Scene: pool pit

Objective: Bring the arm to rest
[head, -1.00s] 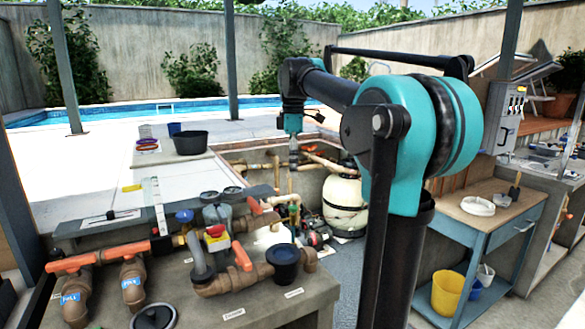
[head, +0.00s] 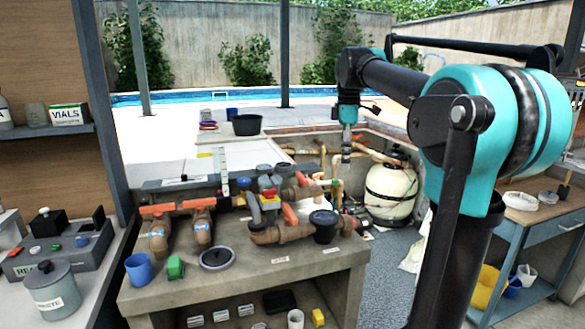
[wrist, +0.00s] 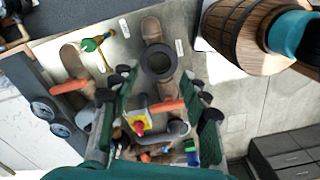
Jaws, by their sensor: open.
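My gripper (head: 346,157) hangs pointing down at the end of my raised teal and black arm (head: 385,78) in the head view. It appears just left of the cream filter tank (head: 390,192) and above the pipework, touching nothing that I can see. In the wrist view my gripper (wrist: 163,92) shows two dark green fingers spread apart with nothing held between them. Beyond them are brown pipes, orange handles (wrist: 168,106) and a red and yellow valve (wrist: 138,122).
Shelving with a control box (head: 60,248) stands left. A blue cart (head: 530,228) is right.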

